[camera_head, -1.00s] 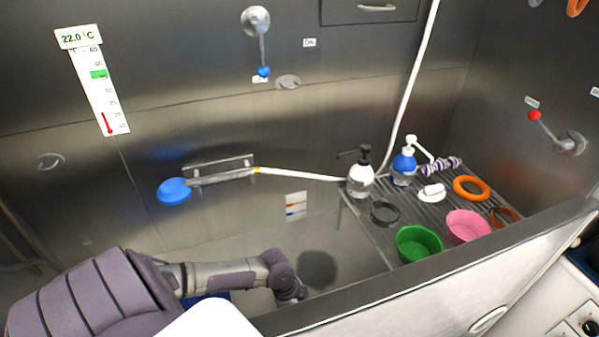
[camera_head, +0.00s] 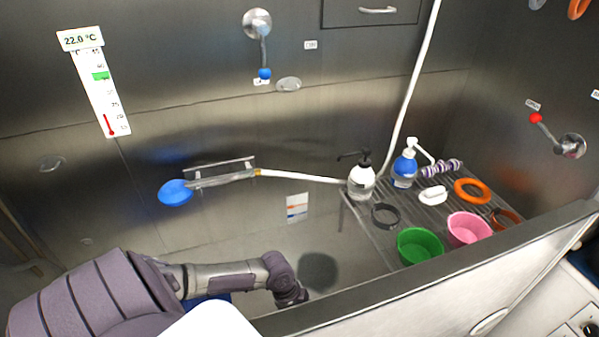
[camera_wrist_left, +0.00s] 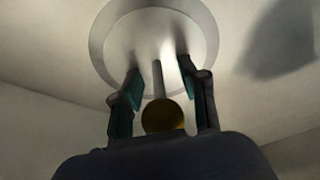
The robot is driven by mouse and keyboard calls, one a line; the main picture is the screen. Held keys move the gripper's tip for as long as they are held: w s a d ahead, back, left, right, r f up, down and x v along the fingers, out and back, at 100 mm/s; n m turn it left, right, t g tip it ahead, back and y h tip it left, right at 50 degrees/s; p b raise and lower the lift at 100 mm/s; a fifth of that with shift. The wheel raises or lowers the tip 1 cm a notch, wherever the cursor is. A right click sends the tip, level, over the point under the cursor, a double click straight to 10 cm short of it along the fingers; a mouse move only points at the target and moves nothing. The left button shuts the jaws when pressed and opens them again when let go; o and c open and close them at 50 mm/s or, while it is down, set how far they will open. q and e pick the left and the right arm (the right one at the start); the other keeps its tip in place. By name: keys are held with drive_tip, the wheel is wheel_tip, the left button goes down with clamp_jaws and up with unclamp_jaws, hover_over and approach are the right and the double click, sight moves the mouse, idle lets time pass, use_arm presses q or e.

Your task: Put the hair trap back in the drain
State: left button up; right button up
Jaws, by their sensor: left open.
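In the left wrist view a round, pale metal disc with a rim (camera_wrist_left: 118,35) lies in the light tub floor, at the drain. A thin stem with a dull yellow round knob (camera_wrist_left: 165,117), which looks like the hair trap's handle, stands in front of the disc. My left gripper (camera_wrist_left: 158,78) is open, one finger on each side of stem and knob, with gaps visible. I cannot tell how deep the trap sits. In the head view my left arm reaches down into the tub; its gripper is hidden behind the front wall. My right gripper is not in view.
The tub's front wall (camera_head: 430,272) rises close to my left arm. A slatted rack (camera_head: 376,235) at the right holds bottles, a green bowl (camera_head: 420,246), a pink bowl (camera_head: 468,229) and rings. A blue shower head (camera_head: 175,193) hangs on the back wall. A dark round shadow lies on the floor.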

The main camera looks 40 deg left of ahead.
use_arm(q)
drive_tip(key=v, duration=1.2)
drive_tip(key=shift+d, duration=0.1)
